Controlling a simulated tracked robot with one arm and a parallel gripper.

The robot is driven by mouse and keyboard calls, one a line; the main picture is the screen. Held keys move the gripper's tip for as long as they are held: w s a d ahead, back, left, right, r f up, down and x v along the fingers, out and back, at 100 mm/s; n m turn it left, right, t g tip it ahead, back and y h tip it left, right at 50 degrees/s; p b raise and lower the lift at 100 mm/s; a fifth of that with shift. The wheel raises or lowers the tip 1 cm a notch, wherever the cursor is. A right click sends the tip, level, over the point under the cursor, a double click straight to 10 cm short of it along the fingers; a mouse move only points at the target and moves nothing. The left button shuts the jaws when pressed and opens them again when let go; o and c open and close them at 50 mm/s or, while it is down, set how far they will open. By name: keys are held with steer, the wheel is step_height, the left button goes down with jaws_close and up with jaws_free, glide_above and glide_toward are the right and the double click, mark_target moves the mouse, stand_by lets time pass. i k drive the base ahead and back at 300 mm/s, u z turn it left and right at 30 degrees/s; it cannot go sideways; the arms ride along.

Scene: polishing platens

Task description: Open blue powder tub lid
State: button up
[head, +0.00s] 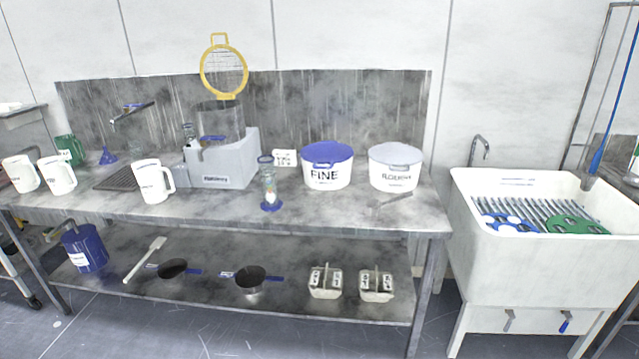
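A white tub marked "FINE" (327,176) with a blue lid (327,152) stands on the worktop, right of centre. My gripper does not show in the head view.
A flat tool (390,200) lies before the tubs. A white sink (540,265) stands right; floor shows in front.

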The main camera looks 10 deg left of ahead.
mark_target(322, 153)
steer(key=u, duration=0.6)
steer(key=i, duration=1.85)
steer(key=z, duration=0.6)
